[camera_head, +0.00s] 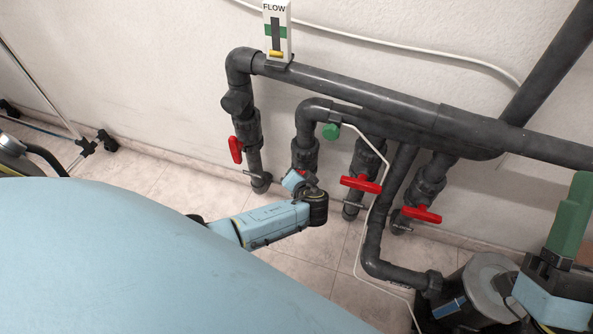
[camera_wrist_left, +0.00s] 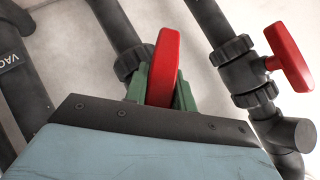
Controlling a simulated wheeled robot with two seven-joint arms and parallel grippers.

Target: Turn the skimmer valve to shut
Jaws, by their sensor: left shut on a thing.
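Red valve handles sit on grey pipes by the wall. My left gripper (camera_head: 303,178) is at the second valve from the left in the head view, where little of its red handle shows. In the left wrist view, the green fingers of my left gripper (camera_wrist_left: 160,88) stand on both sides of a red handle (camera_wrist_left: 166,55) and are shut on it. No skimmer label is readable. My right gripper (camera_head: 570,215), with green fingers, is at the right edge, apart from the valves; its opening is unclear.
Other red handles are at the left (camera_head: 236,150), just right of my left gripper (camera_head: 360,184) and further right (camera_head: 422,214). Another red handle (camera_wrist_left: 289,57) is beside my left gripper. A pump (camera_head: 485,285) stands at lower right. A thin white tube (camera_head: 372,205) hangs before the pipes.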

